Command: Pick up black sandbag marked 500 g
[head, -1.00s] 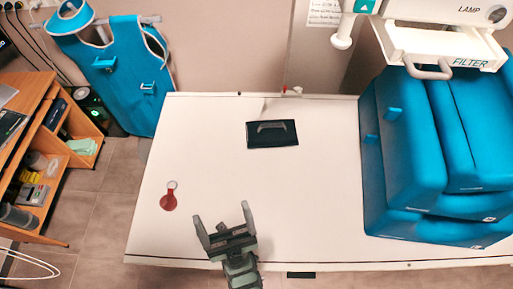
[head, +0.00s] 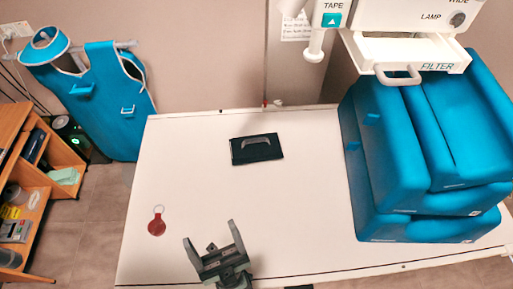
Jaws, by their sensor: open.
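A flat black sandbag (head: 257,155) with a grey handle on top lies on the white table (head: 310,220), towards its back edge. No weight marking can be read on it. My gripper (head: 210,236) is open and empty near the table's front edge, well apart from the black bag and nearer the camera. Its two fingers point up and away in the picture.
A red tag with a ring (head: 157,222) lies on the left of the table. Large blue cushions (head: 405,150) are stacked on the right, below a white machine housing (head: 405,55) with a filter drawer. The middle of the table is clear.

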